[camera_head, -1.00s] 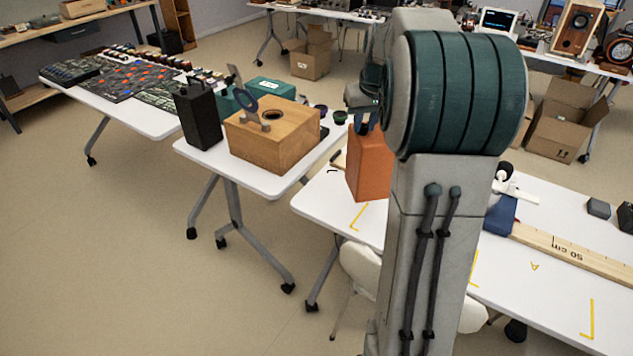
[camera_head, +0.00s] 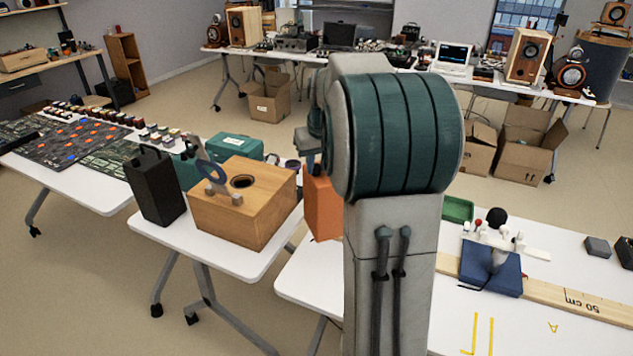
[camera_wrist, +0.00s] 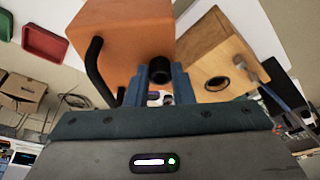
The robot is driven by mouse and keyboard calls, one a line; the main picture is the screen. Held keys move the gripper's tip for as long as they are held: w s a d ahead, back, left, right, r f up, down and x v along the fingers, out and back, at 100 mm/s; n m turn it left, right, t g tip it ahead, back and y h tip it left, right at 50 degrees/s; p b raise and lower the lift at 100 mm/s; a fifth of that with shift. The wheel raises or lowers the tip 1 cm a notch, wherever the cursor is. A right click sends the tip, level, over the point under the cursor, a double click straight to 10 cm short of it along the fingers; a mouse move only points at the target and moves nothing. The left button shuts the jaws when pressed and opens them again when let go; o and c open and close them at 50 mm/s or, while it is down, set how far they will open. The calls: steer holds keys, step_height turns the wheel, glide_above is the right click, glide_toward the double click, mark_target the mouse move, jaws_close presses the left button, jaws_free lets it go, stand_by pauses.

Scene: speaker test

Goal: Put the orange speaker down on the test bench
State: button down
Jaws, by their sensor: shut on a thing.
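The orange speaker (camera_head: 322,208) shows in the head view just left of my arm, which hides its right part. In the wrist view its orange side (camera_wrist: 122,35) fills the upper middle, with a black handle. My gripper (camera_wrist: 158,92) is shut on the speaker, its blue fingers at the black handle; it also shows at the speaker's top in the head view (camera_head: 308,162). The test bench (camera_head: 310,282) is the white table with yellow marks at the lower right. The speaker appears over its left end; I cannot tell whether they touch.
A wooden box (camera_head: 245,215) and a black speaker (camera_head: 156,188) stand on the neighbouring white table, left of the orange speaker. On the bench are a wooden ruler (camera_head: 570,300), a blue block (camera_head: 490,270) and a green tray (camera_head: 457,209). Bare bench surface shows at the lower right.

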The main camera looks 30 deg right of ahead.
steer(key=s+a+f, duration=0.7)
steer(key=f, duration=0.3)
steer(key=shift+a, duration=0.35)
steer(key=c, duration=1.3)
jaws_free()
steer(key=shift+f, duration=0.15)
steer(key=shift+o, duration=0.2)
steer(key=v, duration=1.2)
steer(key=s+a+f, duration=0.2)
steer(key=s+a, duration=0.3)
steer(key=s, duration=0.2)
steer(key=s+a+f+n, duration=0.1)
steer(key=s+a+f, duration=0.2)
steer(key=s+a, duration=0.2)
steer(key=s, duration=0.3)
steer(key=shift+g+p, duration=0.3)
